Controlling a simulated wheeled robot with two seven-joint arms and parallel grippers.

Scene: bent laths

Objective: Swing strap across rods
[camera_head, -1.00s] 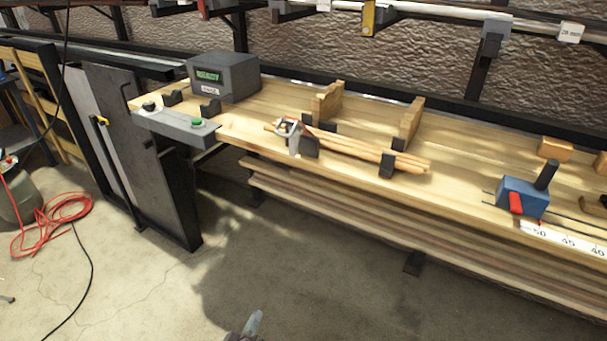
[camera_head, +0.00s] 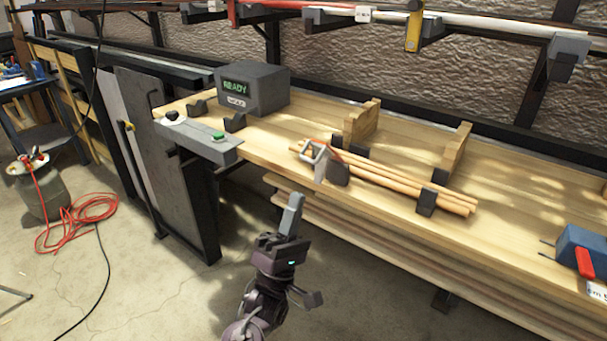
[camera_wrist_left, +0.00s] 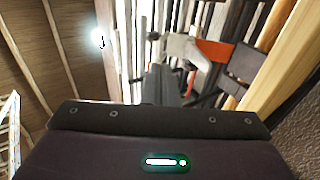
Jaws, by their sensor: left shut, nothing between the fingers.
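A bundle of wooden rods (camera_head: 400,184) lies in dark holders on the bench's front part. The strap (camera_head: 333,152) shows as a thin orange-red piece at the bundle's left end, beside a grey metal buckle-like part (camera_head: 312,155). How far it passes round the rods cannot be seen. My left gripper (camera_head: 292,203) is shut and empty, pointing up in front of the bench edge, below and left of the buckle, apart from it. In the left wrist view its fingers (camera_wrist_left: 160,84) are together, with an orange piece (camera_wrist_left: 213,50), probably the strap, beyond. My right gripper is not in view.
The wooden bench (camera_head: 275,143) carries a grey READY box (camera_head: 252,88), a control panel with a green button (camera_head: 217,136), two upright wooden blocks (camera_head: 457,150) and a blue tool (camera_head: 582,250). Stacked boards lie under the bench top. Floor in front is clear.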

